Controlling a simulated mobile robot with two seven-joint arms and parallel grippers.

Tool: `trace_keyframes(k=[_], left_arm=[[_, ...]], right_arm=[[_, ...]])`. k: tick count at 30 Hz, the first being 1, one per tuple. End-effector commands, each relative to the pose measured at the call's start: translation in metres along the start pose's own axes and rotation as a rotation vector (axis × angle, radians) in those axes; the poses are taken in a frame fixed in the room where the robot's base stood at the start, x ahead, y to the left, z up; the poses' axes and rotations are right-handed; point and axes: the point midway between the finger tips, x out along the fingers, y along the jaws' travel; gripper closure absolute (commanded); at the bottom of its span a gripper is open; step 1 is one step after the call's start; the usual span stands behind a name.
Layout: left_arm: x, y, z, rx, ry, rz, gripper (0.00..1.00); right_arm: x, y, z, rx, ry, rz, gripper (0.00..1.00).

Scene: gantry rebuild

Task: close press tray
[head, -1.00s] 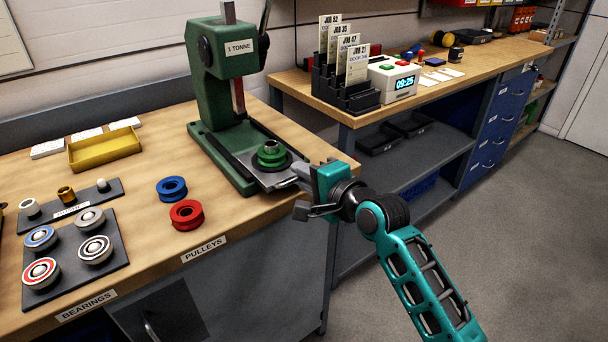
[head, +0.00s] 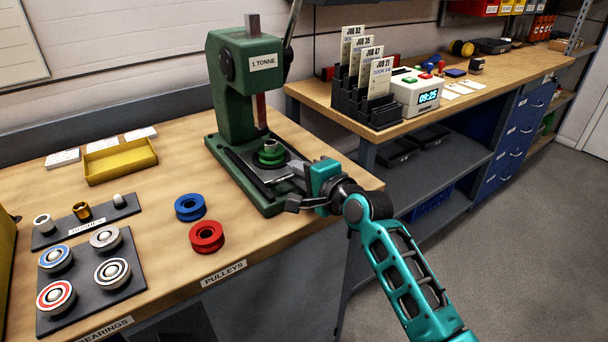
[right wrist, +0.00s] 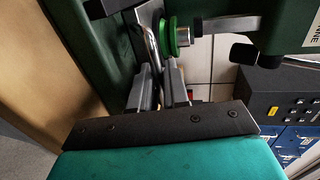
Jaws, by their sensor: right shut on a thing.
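The green press (head: 230,90) marked 1 TONNE stands on the wooden bench. Its grey metal tray (head: 256,176) lies low on the base, below the ram (head: 260,110). A green pulley (head: 270,156) with a metal centre sits on the tray. My right gripper (head: 301,178) is at the tray's front and shut on its handle. In the right wrist view, the bar handle (right wrist: 151,45) runs down between the fingers (right wrist: 160,95), and the green pulley (right wrist: 171,36) shows beyond them. The gripper hides part of the tray's front in the head view. My left gripper is not in view.
A blue pulley (head: 190,207) and a red pulley (head: 207,237) lie left of the press. Bearings stand on a dark mat (head: 125,285). A yellow tray (head: 120,160) lies behind. A second bench (head: 400,125) with a clock stands to the right.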

Motion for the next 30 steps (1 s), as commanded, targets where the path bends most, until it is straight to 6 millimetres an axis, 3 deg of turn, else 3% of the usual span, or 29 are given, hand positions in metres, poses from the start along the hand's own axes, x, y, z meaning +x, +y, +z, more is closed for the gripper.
trace_keyframes(k=[6,7,11,22,30], left_arm=[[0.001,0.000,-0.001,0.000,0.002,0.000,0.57],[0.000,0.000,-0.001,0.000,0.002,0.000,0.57],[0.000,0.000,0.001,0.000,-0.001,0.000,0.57],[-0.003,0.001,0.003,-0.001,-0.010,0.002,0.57],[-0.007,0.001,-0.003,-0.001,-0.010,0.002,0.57]], right_arm=[[0.000,0.001,0.000,0.000,0.000,0.001,1.00],[0.000,0.001,0.000,0.000,0.000,0.001,0.84],[0.000,0.001,0.000,0.000,0.000,0.001,0.71],[-0.006,0.001,0.000,0.001,0.000,0.001,0.71],[-0.047,0.000,0.000,0.000,0.001,0.002,0.71]])
